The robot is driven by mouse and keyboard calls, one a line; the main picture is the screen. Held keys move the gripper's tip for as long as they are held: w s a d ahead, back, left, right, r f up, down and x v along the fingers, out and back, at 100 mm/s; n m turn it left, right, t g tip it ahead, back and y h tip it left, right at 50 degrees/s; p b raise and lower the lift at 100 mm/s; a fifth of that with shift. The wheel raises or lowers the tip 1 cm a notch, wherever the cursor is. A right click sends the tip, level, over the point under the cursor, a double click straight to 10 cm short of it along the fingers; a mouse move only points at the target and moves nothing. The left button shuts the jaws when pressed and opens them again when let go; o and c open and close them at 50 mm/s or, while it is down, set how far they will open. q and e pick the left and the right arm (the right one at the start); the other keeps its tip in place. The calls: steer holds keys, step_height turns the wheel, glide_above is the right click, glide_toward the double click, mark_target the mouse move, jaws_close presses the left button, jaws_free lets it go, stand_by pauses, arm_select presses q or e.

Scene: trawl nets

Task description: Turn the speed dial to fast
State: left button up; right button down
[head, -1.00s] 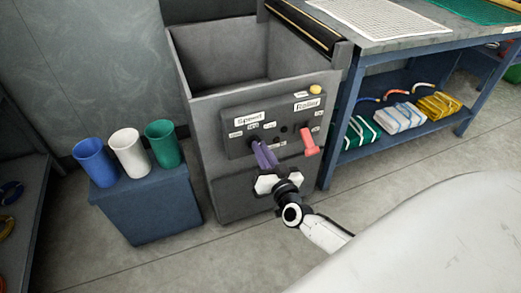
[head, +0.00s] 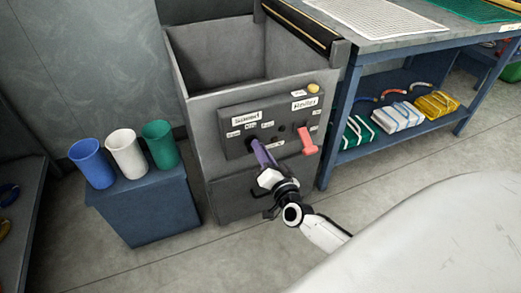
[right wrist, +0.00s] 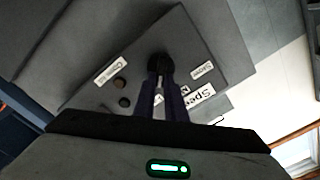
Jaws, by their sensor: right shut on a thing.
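The speed dial (right wrist: 160,63) is a dark round knob on the control panel (head: 229,115), under the "Speed" label (head: 247,118). My right gripper (head: 256,146) reaches it from below and in front, and its purple fingers are shut on the dial. In the right wrist view the two fingertips (right wrist: 160,75) meet at the dial, which they partly hide. The dial's pointer cannot be made out. Small position labels sit above the dial; one "Slow" label (right wrist: 203,71) shows in the wrist view. My left gripper is not in view.
Blue, white and green cups (head: 159,143) stand on a blue box (head: 145,215) at left. A blue workbench (head: 335,135) with net bundles stands at right.

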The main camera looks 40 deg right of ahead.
steer(key=c, duration=1.8)
jaws_free()
arm_select(q)
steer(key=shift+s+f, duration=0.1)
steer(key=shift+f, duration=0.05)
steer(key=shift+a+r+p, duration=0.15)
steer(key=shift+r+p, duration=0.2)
steer(key=shift+p, duration=0.6)
arm_select(e)
steer(key=v, duration=1)
steer(key=shift+s, duration=0.15)
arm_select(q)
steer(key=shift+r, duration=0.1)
arm_select(e)
steer(key=shift+a, duration=0.2)
